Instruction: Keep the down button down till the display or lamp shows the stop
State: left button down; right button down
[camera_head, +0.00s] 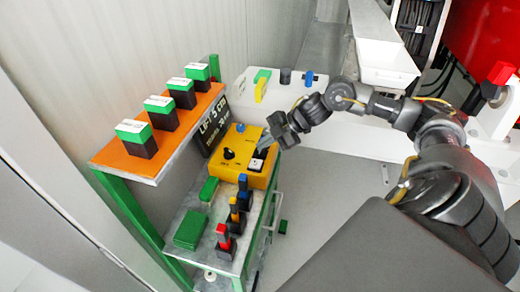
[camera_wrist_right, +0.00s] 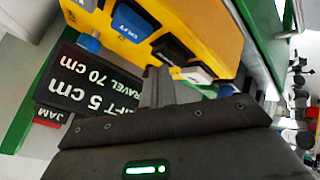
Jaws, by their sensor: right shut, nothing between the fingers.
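A yellow control box (camera_head: 243,170) stands on the green-framed bench, with a black knob (camera_head: 229,154) and a white piece marked 5 (camera_head: 255,163) on it. My right gripper (camera_head: 264,148) is shut and empty, with its tips at the box's far right part. In the right wrist view the shut fingers (camera_wrist_right: 158,88) point at the yellow face, close to a black button (camera_wrist_right: 174,50) and a white one (camera_wrist_right: 197,73). I cannot tell whether they touch a button, or which is the down button. A black board (camera_wrist_right: 83,85) reads LIFT 5 cm, TRAVEL 70 cm. My left gripper is not in view.
An orange shelf (camera_head: 178,128) with several green-topped black blocks stands at left. Red, yellow and blue pieces stand on the bench in front of the box. A red tag (camera_wrist_right: 48,117) reads JAM. Grey floor (camera_head: 325,190) lies open to the right.

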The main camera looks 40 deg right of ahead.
aim_at(264, 151)
jog(key=shift+f+b, duration=0.3)
jog(key=shift+f, duration=0.25)
dwell(1.8)
dwell(2.1)
jog(key=shift+r+p, duration=1)
notch_tip(264, 151, up, 5)
jog(key=p, duration=0.4)
jog(key=shift+p, duration=0.35)
